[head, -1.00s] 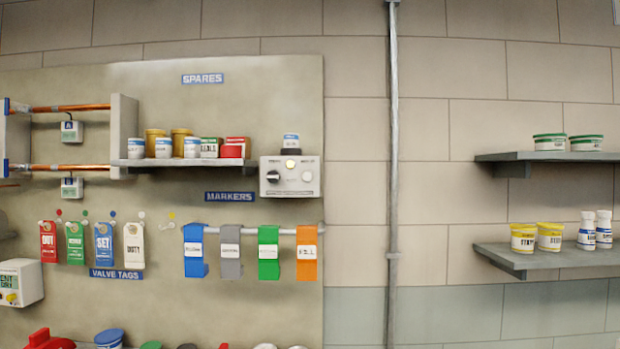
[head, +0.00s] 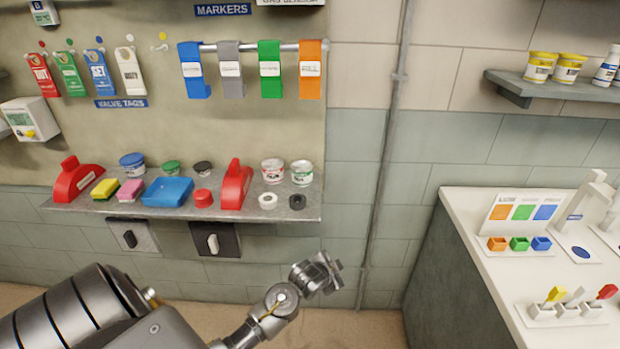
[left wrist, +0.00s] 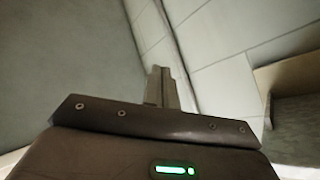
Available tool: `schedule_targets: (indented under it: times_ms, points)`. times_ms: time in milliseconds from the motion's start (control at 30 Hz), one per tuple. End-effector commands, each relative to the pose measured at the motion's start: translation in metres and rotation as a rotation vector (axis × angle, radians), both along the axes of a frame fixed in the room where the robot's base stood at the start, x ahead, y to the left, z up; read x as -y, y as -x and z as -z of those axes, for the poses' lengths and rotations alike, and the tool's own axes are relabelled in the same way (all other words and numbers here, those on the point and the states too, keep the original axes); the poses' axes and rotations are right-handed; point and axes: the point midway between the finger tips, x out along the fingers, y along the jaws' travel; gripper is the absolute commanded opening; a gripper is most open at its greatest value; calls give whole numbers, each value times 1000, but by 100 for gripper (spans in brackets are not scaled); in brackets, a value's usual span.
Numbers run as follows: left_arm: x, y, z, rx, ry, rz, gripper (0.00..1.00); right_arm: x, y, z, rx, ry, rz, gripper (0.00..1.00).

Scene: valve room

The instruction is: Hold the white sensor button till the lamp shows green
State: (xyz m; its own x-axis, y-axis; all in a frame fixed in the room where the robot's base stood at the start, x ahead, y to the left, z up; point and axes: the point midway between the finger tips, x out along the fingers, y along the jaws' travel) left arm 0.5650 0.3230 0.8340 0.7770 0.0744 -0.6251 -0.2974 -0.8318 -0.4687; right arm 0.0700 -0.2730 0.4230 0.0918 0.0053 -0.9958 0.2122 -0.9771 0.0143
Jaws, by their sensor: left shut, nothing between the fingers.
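A pale wall box (head: 291,2) labelled as a gas detector is cut off at the top edge of the head view. Only its lower strip shows, so no button or lamp on it is visible now. My left gripper (head: 330,275) is low in front of the wall, below and right of the metal shelf, apart from everything. Its fingers also show in the left wrist view (left wrist: 161,88), shut and empty. My right gripper is not in view.
The metal shelf (head: 230,206) holds tubs, sponges, a blue tray and red holders. A vertical pipe (head: 390,150) runs beside the board. A white-topped counter (head: 480,255) stands right.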

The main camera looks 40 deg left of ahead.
Motion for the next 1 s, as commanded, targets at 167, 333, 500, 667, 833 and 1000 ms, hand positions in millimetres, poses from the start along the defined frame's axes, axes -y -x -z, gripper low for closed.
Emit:
schedule_targets:
  times_ms: [167, 333, 500, 667, 833, 1000]
  points:
    - [-19, -55, -117, 207, -120, 47, 0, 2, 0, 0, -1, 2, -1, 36]
    - [-35, -82, -233, 398, -253, 74, 0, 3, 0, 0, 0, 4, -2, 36]
    - [-49, -86, -353, 590, -403, 77, 0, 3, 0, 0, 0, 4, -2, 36]
    - [-61, -71, -464, 771, -562, 54, 0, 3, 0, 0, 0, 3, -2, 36]
    - [-76, -41, -574, 952, -738, -1, 0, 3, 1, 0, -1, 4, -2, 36]
    - [-90, -12, -654, 1082, -883, -69, 0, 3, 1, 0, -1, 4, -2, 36]
